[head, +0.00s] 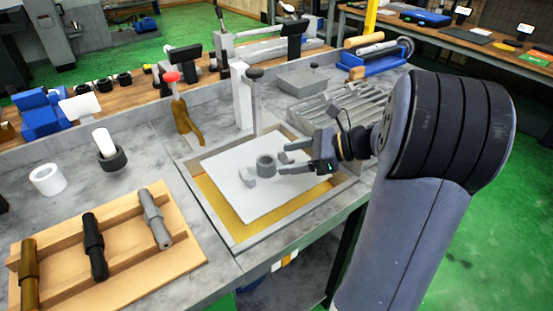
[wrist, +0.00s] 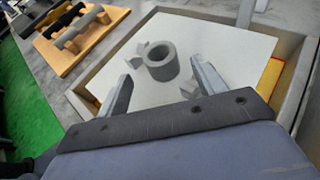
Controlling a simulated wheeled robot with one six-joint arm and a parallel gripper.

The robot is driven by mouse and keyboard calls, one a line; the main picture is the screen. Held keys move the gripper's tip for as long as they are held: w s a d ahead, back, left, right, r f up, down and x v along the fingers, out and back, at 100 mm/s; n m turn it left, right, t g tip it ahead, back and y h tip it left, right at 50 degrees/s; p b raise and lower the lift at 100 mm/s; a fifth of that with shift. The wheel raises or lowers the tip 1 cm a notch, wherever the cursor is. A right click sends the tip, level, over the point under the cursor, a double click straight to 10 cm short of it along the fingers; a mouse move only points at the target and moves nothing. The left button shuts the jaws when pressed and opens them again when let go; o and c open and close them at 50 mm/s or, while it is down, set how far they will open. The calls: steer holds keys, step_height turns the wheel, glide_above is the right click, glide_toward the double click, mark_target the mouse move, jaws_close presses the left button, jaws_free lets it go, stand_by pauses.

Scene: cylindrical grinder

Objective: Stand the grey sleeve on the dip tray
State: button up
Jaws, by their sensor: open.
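The grey sleeve (head: 266,160), a short hollow ring, stands upright on a white plate (head: 226,160) inside a shallow framed tray with a yellow floor (head: 222,212), which I take for the dip tray. In the wrist view the sleeve (wrist: 161,64) shows its open bore, just beyond and between my fingertips. My gripper (head: 281,160) is open, low over the plate to the right of the sleeve. Nothing is held between the fingers. Small light-grey blocks (head: 247,177) sit beside the sleeve; whether they touch it I cannot tell.
A wooden rack (head: 125,285) with several shafts lies at the front left. A white ring (head: 47,180) and a dark ring with a white cylinder (head: 109,158) stand behind it. A post with a dark knob (head: 254,100) rises at the tray's back. Grooved metal blocks (head: 340,105) lie behind right.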

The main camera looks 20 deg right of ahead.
steer(key=v, duration=0.7)
steer(key=shift+a, duration=0.1)
